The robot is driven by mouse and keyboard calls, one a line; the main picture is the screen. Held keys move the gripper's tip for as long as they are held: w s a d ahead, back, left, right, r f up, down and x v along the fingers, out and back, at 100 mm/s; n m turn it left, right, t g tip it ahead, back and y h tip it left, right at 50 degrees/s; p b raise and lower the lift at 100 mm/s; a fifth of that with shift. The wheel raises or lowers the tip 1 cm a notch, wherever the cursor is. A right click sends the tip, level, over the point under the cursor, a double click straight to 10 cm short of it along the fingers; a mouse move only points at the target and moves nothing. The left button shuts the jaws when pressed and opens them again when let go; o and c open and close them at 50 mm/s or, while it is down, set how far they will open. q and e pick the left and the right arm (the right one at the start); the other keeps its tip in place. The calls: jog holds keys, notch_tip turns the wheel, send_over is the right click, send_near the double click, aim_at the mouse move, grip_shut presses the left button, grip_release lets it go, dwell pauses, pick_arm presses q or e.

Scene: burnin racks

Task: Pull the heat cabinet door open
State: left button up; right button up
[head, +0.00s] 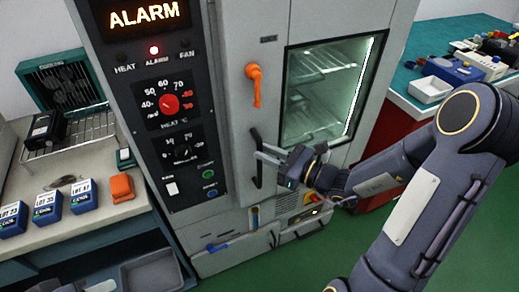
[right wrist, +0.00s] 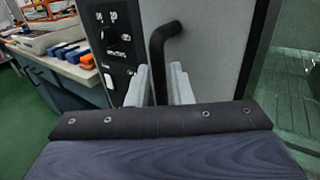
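The heat cabinet (head: 235,215) stands in the middle of the head view. Its grey door (head: 268,115) has a lit glass window (head: 325,90) and looks shut. A black upright door handle (head: 257,170) is on the door's left side; it also shows in the right wrist view (right wrist: 158,60). My right gripper (head: 268,153) reaches it from the right. In the right wrist view its two pale fingers (right wrist: 160,85) stand on either side of the handle, close against it, and look shut on it. An orange lever (head: 254,85) hangs above. My left gripper is out of view.
A control panel (head: 170,130) with a lit ALARM sign and red dial is left of the door. A left bench (head: 105,220) holds blue lot boxes and a wire rack. A right bench (head: 410,75) holds trays and parts. Green floor (head: 270,265) is clear in front.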

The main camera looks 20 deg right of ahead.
jog(key=x, duration=0.2)
jog(key=shift+w+a, duration=0.15)
jog(key=shift+w, duration=0.05)
grip_shut()
jog(key=shift+s, duration=0.1)
